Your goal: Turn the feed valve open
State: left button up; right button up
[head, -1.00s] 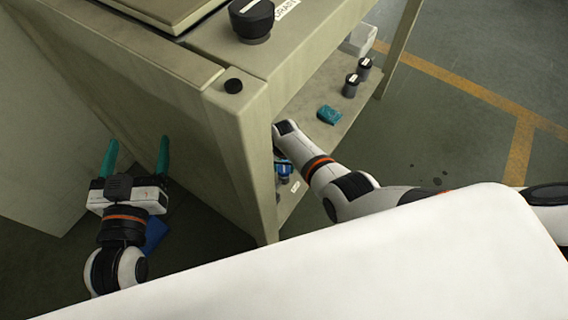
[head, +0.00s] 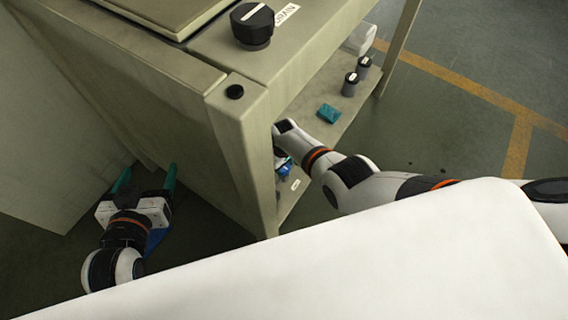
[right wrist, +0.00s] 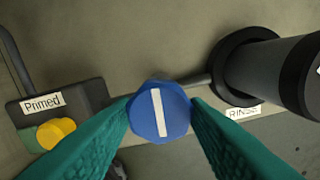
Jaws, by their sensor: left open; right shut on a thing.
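A blue many-sided valve knob (right wrist: 160,111) with a white bar fills the middle of the right wrist view. The bar stands nearly upright in the picture, and I see no label naming this valve. My right gripper (right wrist: 163,115) is shut on the knob, one teal finger on each side. In the head view a small piece of blue (head: 284,165) shows by my right arm inside the bench frame; the right fingers are hidden there. My left gripper (head: 146,182) is open and empty, low beside the bench's left panel.
A "Primed" box (right wrist: 60,105) with a yellow button (right wrist: 56,132) lies left of the knob. A dark cylinder (right wrist: 268,75) and a "RINSE" label (right wrist: 243,113) lie right. A black knob (head: 252,24) tops the bench (head: 190,75); a teal object (head: 329,113) rests on its shelf.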

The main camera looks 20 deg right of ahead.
jog(key=shift+n, duration=0.6)
jog(key=o, duration=1)
jog(key=shift+r, duration=0.1)
